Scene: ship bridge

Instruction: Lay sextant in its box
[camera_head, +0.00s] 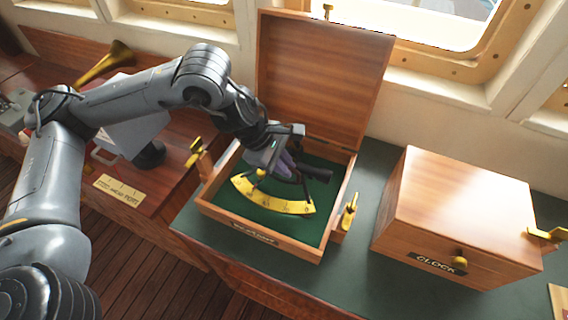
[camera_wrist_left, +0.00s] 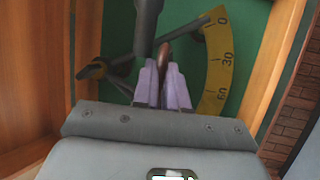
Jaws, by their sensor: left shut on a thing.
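The sextant (camera_head: 272,196) has a yellow graduated arc and a dark telescope. It is inside the open wooden box (camera_head: 270,245), over the green lining; I cannot tell if it touches the bottom. My left gripper (camera_head: 278,170) reaches down into the box and is shut on the sextant's handle. In the left wrist view the pale purple fingers (camera_wrist_left: 163,85) close around a brown handle, with the arc (camera_wrist_left: 218,62) to their right. The box lid (camera_head: 322,85) stands open at the back. My right gripper is not in view.
A closed wooden box labelled CLOCK (camera_head: 465,215) stands to the right on the dark green tabletop (camera_head: 372,185). Brass latches (camera_head: 348,212) stick up beside the sextant box. A brass horn (camera_head: 105,65) and a grey device lie at the left. A window wall is behind.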

